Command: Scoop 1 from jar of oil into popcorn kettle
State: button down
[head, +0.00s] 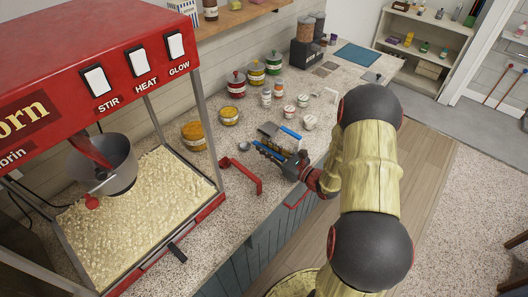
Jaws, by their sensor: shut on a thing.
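The popcorn kettle (118,165) is a grey metal pot hung inside the red popcorn machine at the left, above a bed of popcorn. A wide jar with orange-yellow contents (194,136) stands on the counter just right of the machine. A smaller jar with yellow contents (230,117) stands behind it to the right. I cannot tell from labels which jar is the oil. My gripper (272,153) is low over the counter, right of the jars, shut on a small scoop (244,146) with a grey bowl and blue handle. The bowl points left; its contents are too small to see.
A second, wider metal scoop (268,129) with a blue handle lies just behind my gripper. Lidded jars (273,63) and small containers (303,101) stand farther back. The machine's post (201,110) stands beside the wide jar.

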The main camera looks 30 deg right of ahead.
dwell(0.4)
jog(key=shift+r, duration=0.45)
notch_tip(320, 180, up, 2)
jog(key=shift+r+p, duration=0.15)
jog(key=shift+p, duration=0.5)
jog(key=s+a+r+p, duration=0.2)
jog(key=s+r, duration=0.3)
jog(key=s, duration=0.1)
jog(key=s+a+r+p, duration=0.1)
jog(key=s+a+r, duration=0.2)
jog(key=s+r, duration=0.2)
jog(key=shift+s+a+p, duration=0.3)
jog(key=shift+s+p, duration=0.1)
jog(key=shift+s, duration=0.55)
jog(key=shift+f, duration=0.1)
